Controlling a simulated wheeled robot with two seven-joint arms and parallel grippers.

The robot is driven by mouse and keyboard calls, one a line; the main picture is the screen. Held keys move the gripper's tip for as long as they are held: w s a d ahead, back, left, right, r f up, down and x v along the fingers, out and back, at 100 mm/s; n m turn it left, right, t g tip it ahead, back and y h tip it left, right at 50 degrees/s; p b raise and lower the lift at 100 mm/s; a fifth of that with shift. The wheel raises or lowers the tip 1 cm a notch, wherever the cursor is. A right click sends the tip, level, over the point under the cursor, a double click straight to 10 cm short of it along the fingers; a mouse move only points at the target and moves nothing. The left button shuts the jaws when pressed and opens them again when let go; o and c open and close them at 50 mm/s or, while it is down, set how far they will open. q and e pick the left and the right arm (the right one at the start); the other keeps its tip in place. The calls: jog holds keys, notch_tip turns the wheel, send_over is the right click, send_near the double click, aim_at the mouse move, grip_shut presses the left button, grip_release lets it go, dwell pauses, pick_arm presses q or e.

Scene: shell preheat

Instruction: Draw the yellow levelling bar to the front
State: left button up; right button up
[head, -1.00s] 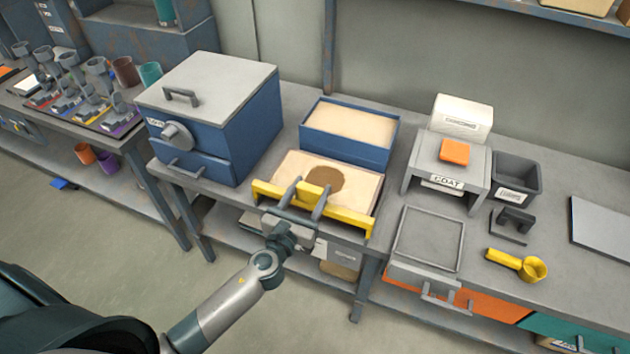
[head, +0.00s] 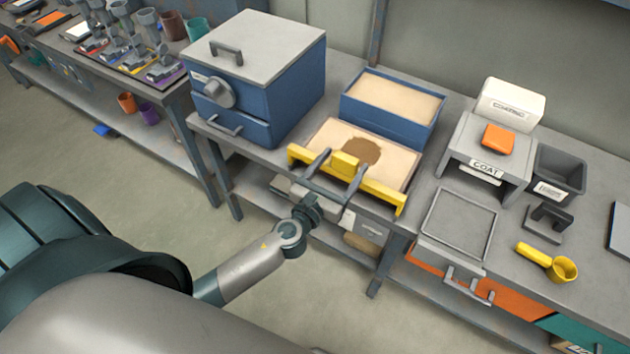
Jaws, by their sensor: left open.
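The yellow levelling bar (head: 384,191) lies across the front edge of a shallow sand tray (head: 401,160), with a raised yellow block at its middle. The sand in the tray is pale with a dark brown patch near its centre. My left gripper (head: 332,166) is at the bar's middle from the front, its two fingers apart on either side of the block. I cannot tell whether the fingers touch it. My right gripper is not in view.
A blue sand box (head: 380,127) stands right behind the tray. A blue oven-like box (head: 285,88) stands to the left. A grey COAT stand (head: 457,158), a grey framed tray (head: 431,232) and a yellow scoop (head: 562,269) are to the right. The floor in front is clear.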

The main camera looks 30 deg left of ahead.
pick_arm(q)
jog(key=s+b, duration=0.4)
jog(key=s, duration=1.2)
jog(key=shift+a+b, duration=0.3)
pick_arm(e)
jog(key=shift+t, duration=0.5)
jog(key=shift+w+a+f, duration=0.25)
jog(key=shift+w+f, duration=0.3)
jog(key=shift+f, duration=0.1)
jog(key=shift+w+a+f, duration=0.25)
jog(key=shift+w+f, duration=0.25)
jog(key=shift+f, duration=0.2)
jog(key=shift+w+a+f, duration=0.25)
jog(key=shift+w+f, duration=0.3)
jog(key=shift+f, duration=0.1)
pick_arm(q)
jog(key=shift+s, duration=0.1)
